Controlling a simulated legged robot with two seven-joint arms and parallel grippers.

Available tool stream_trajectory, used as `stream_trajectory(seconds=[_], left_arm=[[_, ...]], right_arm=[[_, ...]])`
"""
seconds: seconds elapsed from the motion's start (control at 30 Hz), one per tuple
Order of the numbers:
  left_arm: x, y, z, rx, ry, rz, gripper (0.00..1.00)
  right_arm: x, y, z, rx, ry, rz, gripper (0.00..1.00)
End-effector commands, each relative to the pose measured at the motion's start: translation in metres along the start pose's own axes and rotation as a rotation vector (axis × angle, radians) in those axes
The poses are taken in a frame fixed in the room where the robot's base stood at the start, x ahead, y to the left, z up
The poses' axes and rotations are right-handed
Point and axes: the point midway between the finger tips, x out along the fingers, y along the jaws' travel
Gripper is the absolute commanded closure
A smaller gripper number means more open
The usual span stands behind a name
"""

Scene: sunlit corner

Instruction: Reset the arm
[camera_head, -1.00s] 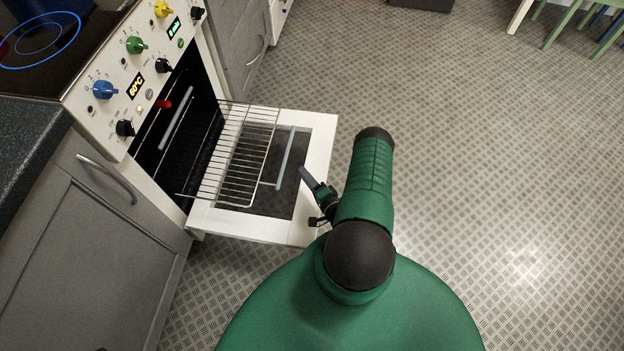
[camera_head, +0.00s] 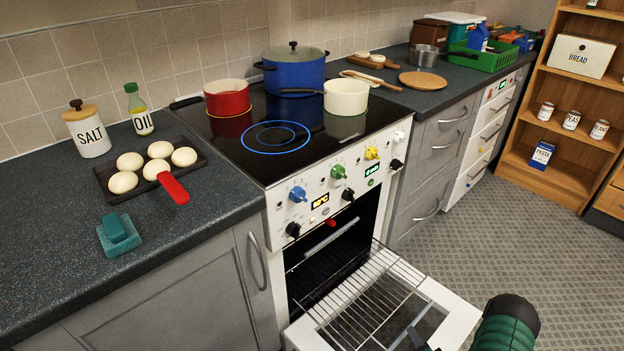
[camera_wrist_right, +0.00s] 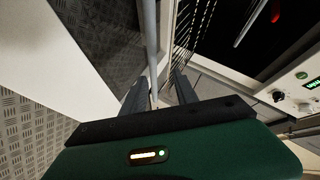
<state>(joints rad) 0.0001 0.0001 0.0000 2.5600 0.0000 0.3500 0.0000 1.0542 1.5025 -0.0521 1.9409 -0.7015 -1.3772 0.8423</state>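My right arm comes in at the bottom right of the head view. Only a dark bit of my right gripper (camera_head: 418,341) shows there, low over the open oven door (camera_head: 456,318). In the right wrist view the two dark fingers of this gripper (camera_wrist_right: 160,92) stand apart. A grey bar (camera_wrist_right: 151,35), apparently the door handle, runs down towards the gap between them. I cannot tell whether they touch it. No held object shows. My left gripper is out of view.
The oven rack (camera_head: 372,300) sticks out over the lowered door. A dark tray (camera_head: 110,196) with several pale buns and a red handle lies on the left counter (camera_head: 50,260). Pots stand on the hob (camera_head: 240,150). The floor (camera_head: 500,235) at right is clear.

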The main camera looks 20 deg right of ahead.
Motion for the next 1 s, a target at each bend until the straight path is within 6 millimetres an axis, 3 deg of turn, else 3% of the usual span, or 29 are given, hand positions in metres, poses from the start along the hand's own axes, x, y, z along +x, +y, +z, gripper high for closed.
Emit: stream_trajectory(seconds=[0.03,0.17,0.27,0.4,0.6,0.8,0.87,1.0], left_arm=[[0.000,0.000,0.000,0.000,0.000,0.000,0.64],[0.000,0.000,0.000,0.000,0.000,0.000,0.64],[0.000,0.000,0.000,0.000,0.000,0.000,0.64],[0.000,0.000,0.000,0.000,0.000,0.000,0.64],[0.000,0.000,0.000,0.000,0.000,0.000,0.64],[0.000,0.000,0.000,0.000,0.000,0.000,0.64],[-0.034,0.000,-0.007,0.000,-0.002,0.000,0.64],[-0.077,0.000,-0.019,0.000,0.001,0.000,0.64]], right_arm=[[0.015,-0.035,-0.008,-0.134,-0.061,0.040,0.65],[0.025,-0.110,-0.006,-0.439,-0.217,0.172,0.65],[0.006,-0.172,0.011,-0.642,-0.339,0.244,0.65],[-0.048,-0.239,0.048,-0.857,-0.508,0.299,0.65],[-0.137,-0.287,0.098,-1.055,-0.724,0.300,0.65],[-0.224,-0.304,0.137,-1.200,-0.923,0.254,0.65],[-0.237,-0.328,0.119,-1.193,-0.925,0.264,0.65],[-0.255,-0.361,0.098,-1.190,-0.924,0.266,0.65]])
